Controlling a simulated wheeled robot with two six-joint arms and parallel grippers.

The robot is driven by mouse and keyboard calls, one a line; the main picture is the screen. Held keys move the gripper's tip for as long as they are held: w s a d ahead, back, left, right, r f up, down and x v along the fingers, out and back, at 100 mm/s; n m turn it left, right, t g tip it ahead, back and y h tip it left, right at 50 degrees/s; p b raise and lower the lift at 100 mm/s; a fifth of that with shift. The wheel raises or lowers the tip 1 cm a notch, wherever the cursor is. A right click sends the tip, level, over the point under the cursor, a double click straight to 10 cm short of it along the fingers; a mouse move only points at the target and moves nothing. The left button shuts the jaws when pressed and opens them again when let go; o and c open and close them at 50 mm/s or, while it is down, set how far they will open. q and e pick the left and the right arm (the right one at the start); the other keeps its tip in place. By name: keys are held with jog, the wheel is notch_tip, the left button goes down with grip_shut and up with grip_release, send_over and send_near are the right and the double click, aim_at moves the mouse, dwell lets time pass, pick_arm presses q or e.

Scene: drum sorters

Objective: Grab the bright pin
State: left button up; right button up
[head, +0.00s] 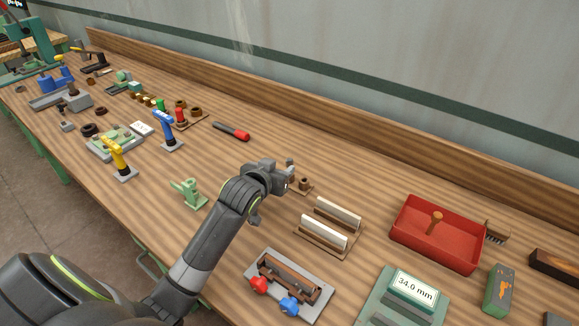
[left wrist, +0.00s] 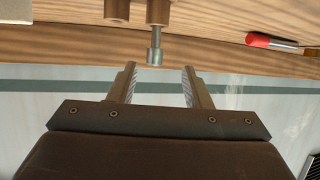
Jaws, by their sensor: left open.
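The bright pin (left wrist: 155,45) is a grey metal pin with a wider end. In the left wrist view it juts from a brown cylinder (left wrist: 158,10), just beyond and between my fingertips, apart from them. A second brown cylinder (left wrist: 117,10) is beside it. In the head view the pin's grey top (head: 290,161) shows just past my left gripper (head: 286,179), and a brown cylinder on a small wooden base (head: 304,185) shows to its right. The gripper hides the rest. My left gripper is open and empty; both fingers show in the left wrist view (left wrist: 158,85). My right gripper is not in view.
A wooden rack with white bars (head: 329,226) stands right of my gripper. A red tray (head: 438,235) is farther right. A small green device (head: 188,193) stands left of my arm. A red-handled tool (head: 232,131) lies behind left. The bench between is clear.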

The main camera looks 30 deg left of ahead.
aim_at(288, 165)
pick_arm(q)
jog(key=shift+d+f+p+x, duration=0.1)
jog(key=shift+d+p+x, duration=0.1)
jog(key=shift+x, duration=1.4)
jog(key=shift+d+f+p+x, duration=0.15)
jog(key=shift+x, duration=1.5)
jog(key=shift+s, duration=0.1)
grip_shut()
